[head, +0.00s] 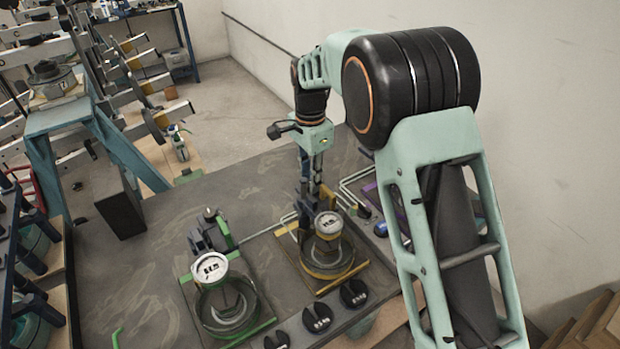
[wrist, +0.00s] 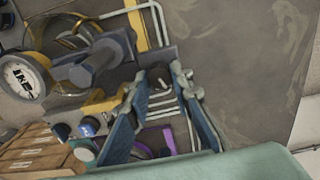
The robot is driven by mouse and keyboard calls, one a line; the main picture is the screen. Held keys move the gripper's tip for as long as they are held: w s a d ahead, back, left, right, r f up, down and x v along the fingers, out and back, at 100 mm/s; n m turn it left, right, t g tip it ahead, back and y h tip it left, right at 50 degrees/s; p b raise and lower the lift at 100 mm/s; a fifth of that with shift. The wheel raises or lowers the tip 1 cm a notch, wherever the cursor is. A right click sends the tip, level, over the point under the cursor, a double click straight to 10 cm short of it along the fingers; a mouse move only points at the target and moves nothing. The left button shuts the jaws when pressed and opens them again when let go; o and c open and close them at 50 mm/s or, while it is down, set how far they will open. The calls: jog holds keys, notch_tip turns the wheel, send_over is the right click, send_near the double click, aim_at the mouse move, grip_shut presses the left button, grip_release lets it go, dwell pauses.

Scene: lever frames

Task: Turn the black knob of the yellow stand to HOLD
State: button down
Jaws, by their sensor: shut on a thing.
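The yellow stand (head: 300,262) is on the grey table, with a round white dial (head: 328,223) and a yellow ring around its dark base. It also shows in the wrist view, with its dial (wrist: 22,78) at the left edge. My gripper (head: 316,188) points down at the rear of this stand. In the wrist view, its two blue fingers (wrist: 155,88) close around a small dark part (wrist: 160,76), which looks like the black knob. The fingers hide much of it. I cannot read a HOLD mark or the knob's setting.
A green stand (head: 226,300) with its own dial is to the left. Several black round controls (head: 317,317) line the table's front edge. A purple frame (head: 372,196) lies right of my gripper. The table's left part (head: 135,285) is mostly clear.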

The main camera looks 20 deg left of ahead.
jog(key=shift+m, duration=0.6)
jog(key=c, duration=1.7)
grip_release()
jog(key=shift+r, duration=4.05)
